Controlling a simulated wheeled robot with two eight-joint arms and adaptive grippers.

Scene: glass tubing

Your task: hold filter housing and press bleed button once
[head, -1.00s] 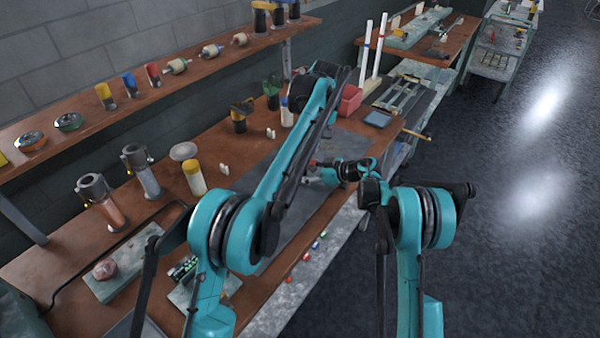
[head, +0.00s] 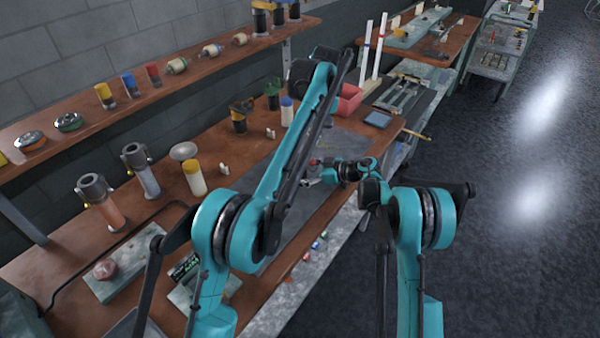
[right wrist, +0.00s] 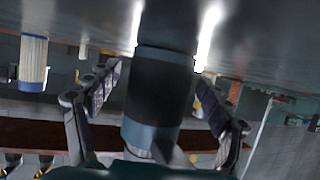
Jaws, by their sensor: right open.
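In the right wrist view a dark cylinder with a blue-grey band, probably the filter housing (right wrist: 160,88), stands between the spread fingers of my right gripper (right wrist: 157,82). I see gaps beside it, and the fingers do not look closed on it. In the head view my right gripper (head: 322,172) reaches left over the workbench. A small grey and red part shows at its tip, too small to identify. The bleed button cannot be made out. My left arm crosses the middle of the head view, and its gripper is hidden.
A white cartridge with a blue end (right wrist: 33,62) stands beside the right gripper. A shelf with several parts runs along the wall.

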